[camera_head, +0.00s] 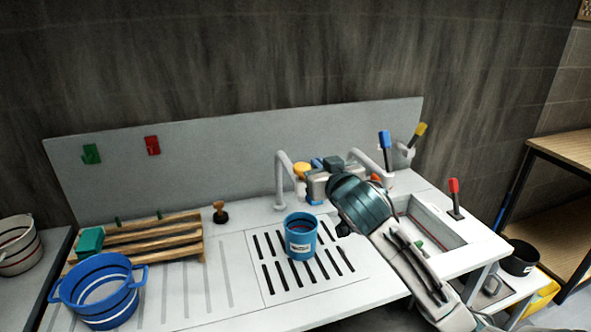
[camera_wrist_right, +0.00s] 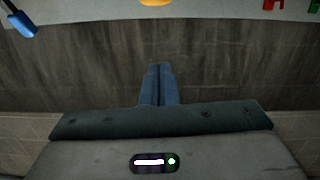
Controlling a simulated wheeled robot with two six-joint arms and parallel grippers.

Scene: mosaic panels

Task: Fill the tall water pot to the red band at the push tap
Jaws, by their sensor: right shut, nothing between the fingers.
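A tall blue pot (camera_head: 300,239) with a white label stands upright on the slotted drain grate (camera_head: 264,287). A reddish band shows inside its rim; I cannot make out the water level. A grey curved spout (camera_head: 281,178) rises just behind the pot, with a yellow push cap (camera_head: 301,170) near it. No stream of water is visible. My right gripper (camera_head: 317,164) is close to the right of the yellow cap. Its blue fingers are shut and empty in the right wrist view (camera_wrist_right: 158,84). A yellow round part (camera_wrist_right: 156,2) shows there beyond the fingertips, apart from them in the picture. My left gripper is out of view.
A second tap has a blue lever (camera_head: 385,146); a yellow lever (camera_head: 416,134) and a red lever (camera_head: 455,194) stand further right by the sink (camera_head: 440,222). A wide blue two-handled pot (camera_head: 101,292), a wooden rack (camera_head: 150,240) and a dark stamp-like knob (camera_head: 220,213) occupy the left.

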